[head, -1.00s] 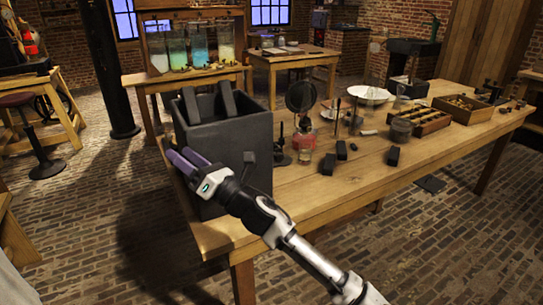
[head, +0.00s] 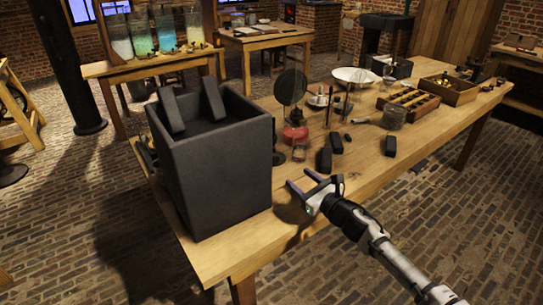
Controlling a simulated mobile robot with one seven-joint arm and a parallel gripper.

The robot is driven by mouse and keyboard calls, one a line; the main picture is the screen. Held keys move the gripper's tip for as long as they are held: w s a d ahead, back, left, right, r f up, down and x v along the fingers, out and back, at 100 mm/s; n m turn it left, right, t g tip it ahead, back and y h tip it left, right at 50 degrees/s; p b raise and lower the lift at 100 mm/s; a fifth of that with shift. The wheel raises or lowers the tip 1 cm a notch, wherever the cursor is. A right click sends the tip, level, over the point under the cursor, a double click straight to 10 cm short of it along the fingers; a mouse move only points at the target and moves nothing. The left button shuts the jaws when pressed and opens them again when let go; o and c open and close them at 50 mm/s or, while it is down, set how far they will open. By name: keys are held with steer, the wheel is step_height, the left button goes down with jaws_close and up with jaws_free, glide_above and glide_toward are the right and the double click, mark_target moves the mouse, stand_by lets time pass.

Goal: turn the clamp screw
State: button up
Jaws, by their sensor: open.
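My gripper (head: 299,179) is open and empty, above the near edge of the wooden table (head: 222,258). Its two purple-grey fingers point up and left. It is to the right of a large dark grey open box (head: 215,180) and apart from it. Two dark blocks (head: 171,109) stick up from the box's top. I cannot make out a clamp screw in this view. Small dark parts (head: 148,152) show behind the box's left edge, too hidden to identify.
Dark blocks (head: 325,160), a round dark disc on a stand (head: 291,88), a glass jar (head: 393,117) and wooden trays (head: 408,103) crowd the table behind and right of my gripper. The tabletop's near edge is clear. Coloured jars (head: 141,36) stand on a back table.

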mark_target(276, 160)
steer(key=p+x, duration=0.3)
steer(key=x, duration=1)
steer(key=shift+c, duration=0.3)
steer(key=c, duration=0.9)
steer(key=shift+m, duration=0.4)
